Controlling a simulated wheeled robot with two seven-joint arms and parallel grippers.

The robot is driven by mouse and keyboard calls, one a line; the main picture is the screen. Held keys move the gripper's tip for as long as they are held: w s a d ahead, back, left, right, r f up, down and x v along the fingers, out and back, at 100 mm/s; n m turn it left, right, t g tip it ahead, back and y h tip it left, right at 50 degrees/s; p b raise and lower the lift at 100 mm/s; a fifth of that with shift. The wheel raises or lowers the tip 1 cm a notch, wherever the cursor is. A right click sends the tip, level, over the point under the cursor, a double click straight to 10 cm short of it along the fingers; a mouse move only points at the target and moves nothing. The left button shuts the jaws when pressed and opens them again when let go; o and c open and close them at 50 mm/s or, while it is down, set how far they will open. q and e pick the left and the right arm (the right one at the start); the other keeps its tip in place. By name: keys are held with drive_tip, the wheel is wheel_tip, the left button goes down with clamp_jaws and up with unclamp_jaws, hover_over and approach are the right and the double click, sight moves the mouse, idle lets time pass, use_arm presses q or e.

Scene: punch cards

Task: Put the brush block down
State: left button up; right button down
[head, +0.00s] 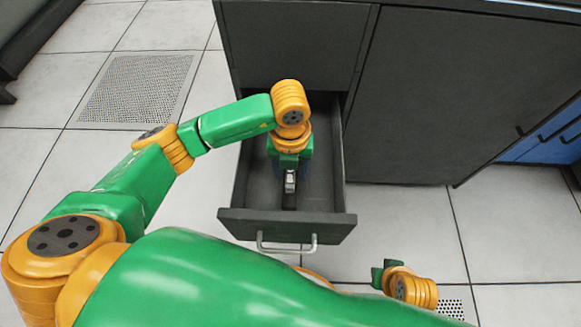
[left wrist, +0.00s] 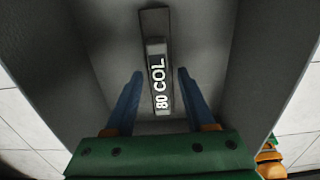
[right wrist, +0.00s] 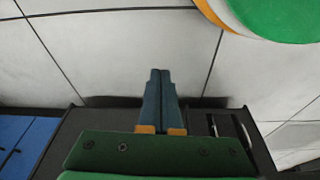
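The brush block (left wrist: 157,75) is a narrow dark bar with a raised strip that reads "80 COL" in white. It lies lengthwise in the open grey drawer (head: 330,222) and seems to rest on its floor. In the head view, the near end of the block (head: 289,201) shows just below my left gripper (head: 289,180). In the left wrist view, my left gripper's blue fingers (left wrist: 160,72) are spread on both sides of the block, with a gap on each side. My right gripper (right wrist: 158,72) is shut and empty, with its fingers together.
The drawer walls stand close on both sides of my left gripper. The drawer's handle (head: 287,247) sticks out in front. The dark cabinet (head: 440,90) stands behind and to the right. A blue unit (head: 545,140) is at the far right. The pale tiled floor (head: 400,225) is clear.

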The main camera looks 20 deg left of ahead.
use_arm(q)
drive_tip(key=shift+r, duration=0.1)
use_arm(e)
drive_tip(key=shift+r, duration=0.1)
use_arm(q)
wheel_tip(320, 180, up, 12)
drive_tip(key=p, duration=0.4)
drive_tip(key=shift+p, duration=0.35)
use_arm(e)
drive_tip(key=s+d+f, duration=0.1)
drive_tip(key=s+f, duration=0.4)
drive_tip(key=f, duration=0.3)
drive_tip(key=shift+d+g, duration=0.2)
drive_tip(key=shift+g, duration=0.1)
